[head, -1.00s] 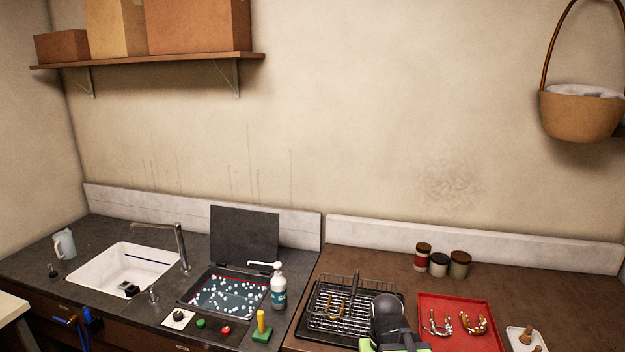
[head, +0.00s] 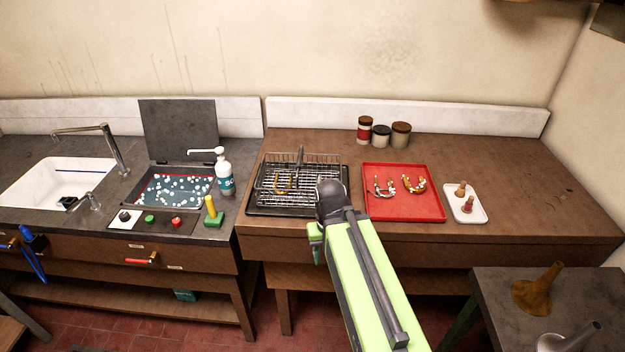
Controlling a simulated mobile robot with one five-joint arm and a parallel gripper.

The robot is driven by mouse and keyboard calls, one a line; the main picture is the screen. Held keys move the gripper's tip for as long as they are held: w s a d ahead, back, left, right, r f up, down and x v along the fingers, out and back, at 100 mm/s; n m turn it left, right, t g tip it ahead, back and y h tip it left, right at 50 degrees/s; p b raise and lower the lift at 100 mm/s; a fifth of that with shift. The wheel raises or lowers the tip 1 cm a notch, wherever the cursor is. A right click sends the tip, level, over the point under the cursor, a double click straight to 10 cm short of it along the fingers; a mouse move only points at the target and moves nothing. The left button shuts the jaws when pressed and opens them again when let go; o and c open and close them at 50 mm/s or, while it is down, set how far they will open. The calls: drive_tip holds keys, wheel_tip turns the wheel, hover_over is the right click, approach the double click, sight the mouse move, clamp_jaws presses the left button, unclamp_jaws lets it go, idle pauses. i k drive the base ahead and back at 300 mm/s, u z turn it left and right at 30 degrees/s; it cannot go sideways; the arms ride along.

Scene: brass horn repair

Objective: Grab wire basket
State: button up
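The wire basket (head: 327,160) is a metal mesh basket with an upright handle. It sits on a black rack or tray (head: 262,211) near the left end of the brown wooden bench. A curved brass piece (head: 284,183) shows inside it. My green and dark arm reaches up from the lower right, and its dark end overlaps the front right corner of the tray in the picture. My gripper's fingers cannot be made out, so I cannot tell whether they are open or touch the basket.
A red tray (head: 402,211) with brass parts lies right of the basket, then a white dish (head: 478,212). Several jars (head: 381,136) stand behind. Left are an open-lidded bath (head: 176,188), a pump bottle (head: 224,172) and a sink (head: 50,185). The bench's right end is clear.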

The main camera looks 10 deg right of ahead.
sight(299, 154)
drive_tip(key=z, duration=1.7)
drive_tip(key=k, duration=1.05)
drive_tip(key=u, duration=2.35)
drive_tip(key=i, duration=1.65)
drive_tip(key=u, duration=0.05)
